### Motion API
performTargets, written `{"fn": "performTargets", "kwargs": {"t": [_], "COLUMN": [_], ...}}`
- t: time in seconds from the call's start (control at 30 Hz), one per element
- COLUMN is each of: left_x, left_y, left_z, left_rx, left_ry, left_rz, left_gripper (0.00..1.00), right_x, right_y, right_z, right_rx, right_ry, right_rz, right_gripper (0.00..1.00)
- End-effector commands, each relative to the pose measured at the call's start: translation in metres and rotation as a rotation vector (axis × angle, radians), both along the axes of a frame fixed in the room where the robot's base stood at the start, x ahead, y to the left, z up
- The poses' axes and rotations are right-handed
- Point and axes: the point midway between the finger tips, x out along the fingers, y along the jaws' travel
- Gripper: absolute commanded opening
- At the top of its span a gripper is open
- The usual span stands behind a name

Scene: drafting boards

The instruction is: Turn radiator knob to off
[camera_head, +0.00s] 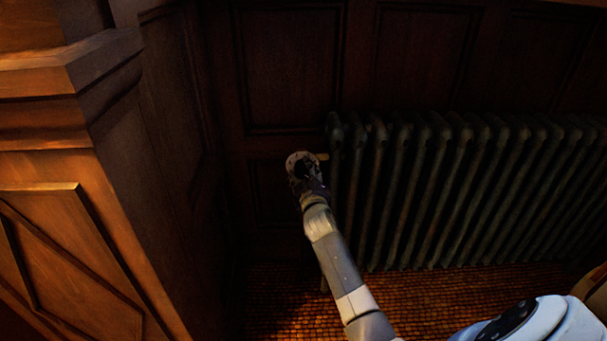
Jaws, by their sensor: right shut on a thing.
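The dark ribbed radiator (440,190) stands against the panelled wall. My right gripper (301,168) is at the radiator's upper left end, with its arm reaching up from the bottom of the view. It is shut on the radiator knob, which it mostly hides. A pale rounded edge shows around the dark middle there, and I cannot tell knob from fingers clearly. A short brass-coloured pipe piece (322,156) joins this spot to the radiator. The knob's marking and turn angle cannot be read. My left gripper is not in view.
A lit wooden panelled pillar (70,235) juts out at the left. Dark wall panels (290,65) rise behind the radiator. The small-tiled floor (285,300) is bare between pillar and radiator.

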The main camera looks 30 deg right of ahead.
Motion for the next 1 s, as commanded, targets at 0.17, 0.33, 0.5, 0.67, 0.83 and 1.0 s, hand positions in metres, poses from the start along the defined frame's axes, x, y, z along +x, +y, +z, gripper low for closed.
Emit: {"fn": "performTargets", "kwargs": {"t": [0.17,0.33,0.5,0.67,0.83,1.0], "left_x": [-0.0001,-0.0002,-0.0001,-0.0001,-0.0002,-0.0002], "left_y": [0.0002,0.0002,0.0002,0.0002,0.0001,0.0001], "left_z": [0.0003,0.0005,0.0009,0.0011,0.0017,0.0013], "left_rx": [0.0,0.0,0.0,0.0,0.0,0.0], "left_ry": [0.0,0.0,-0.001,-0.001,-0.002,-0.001], "left_rz": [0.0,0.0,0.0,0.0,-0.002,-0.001], "left_gripper": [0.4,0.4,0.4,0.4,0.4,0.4], "right_x": [0.0,0.0,0.0,0.0001,-0.0004,-0.0097], "right_y": [0.0001,0.0001,0.0001,0.0002,0.0003,0.0045], "right_z": [-0.0004,-0.0004,-0.0004,-0.0004,-0.0002,-0.0009], "right_rx": [0.01,0.009,0.009,0.007,0.006,0.006], "right_ry": [-0.004,-0.003,-0.003,-0.003,-0.003,-0.002], "right_rz": [0.001,0.0,0.0,-0.001,-0.001,0.0], "right_gripper": [0.17,0.17,0.61,0.61,0.61,0.61]}}
